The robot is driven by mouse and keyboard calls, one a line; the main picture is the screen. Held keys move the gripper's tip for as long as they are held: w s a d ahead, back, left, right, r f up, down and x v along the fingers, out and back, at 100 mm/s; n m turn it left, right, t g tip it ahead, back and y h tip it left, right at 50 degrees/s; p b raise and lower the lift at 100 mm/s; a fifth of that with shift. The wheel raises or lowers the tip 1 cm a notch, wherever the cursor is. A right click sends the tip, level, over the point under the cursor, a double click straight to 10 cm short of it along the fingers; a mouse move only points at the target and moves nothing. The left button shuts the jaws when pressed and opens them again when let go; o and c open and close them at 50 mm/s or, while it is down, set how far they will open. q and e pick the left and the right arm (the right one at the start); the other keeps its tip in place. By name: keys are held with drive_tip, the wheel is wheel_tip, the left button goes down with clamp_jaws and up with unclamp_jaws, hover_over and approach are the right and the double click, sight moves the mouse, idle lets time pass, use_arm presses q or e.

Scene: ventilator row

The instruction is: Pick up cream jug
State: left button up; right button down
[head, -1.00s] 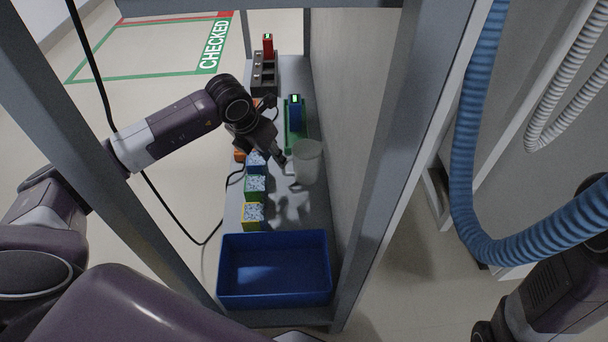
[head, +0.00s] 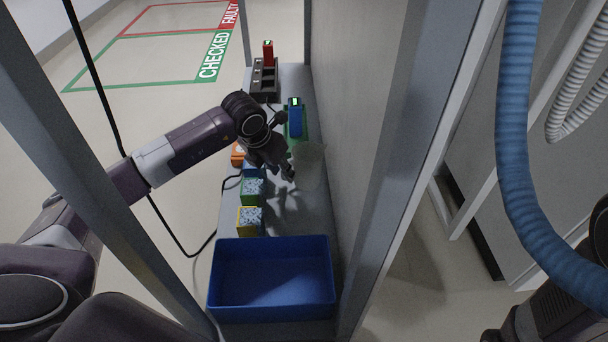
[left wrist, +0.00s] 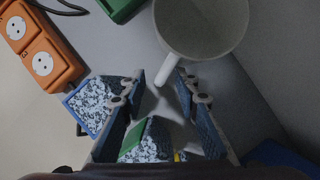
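The cream jug (head: 310,168) is a pale grey-white cup standing on the shelf against the right-hand panel. In the left wrist view the jug (left wrist: 203,25) is at the top, seen from above, open and empty. Its handle (left wrist: 167,72) points down toward my fingers. My left gripper (head: 287,172) is just left of the jug. In the left wrist view the left gripper (left wrist: 160,88) is open, with the handle's end at the gap between its fingertips; I cannot tell whether they touch. My right gripper is not in view; only part of that arm shows at lower right.
Speckled boxes with blue (left wrist: 92,104), green (head: 252,190) and yellow (head: 249,221) edges stand left of the jug. A blue bin (head: 271,312) is in front. Behind are an orange socket block (left wrist: 38,46), a blue device (head: 295,120) and a dark charger (head: 264,82). Shelf posts flank my arm.

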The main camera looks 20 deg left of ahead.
use_arm(q)
drive_tip(key=shift+c, duration=0.4)
clamp_jaws()
drive_tip(key=shift+r, duration=0.1)
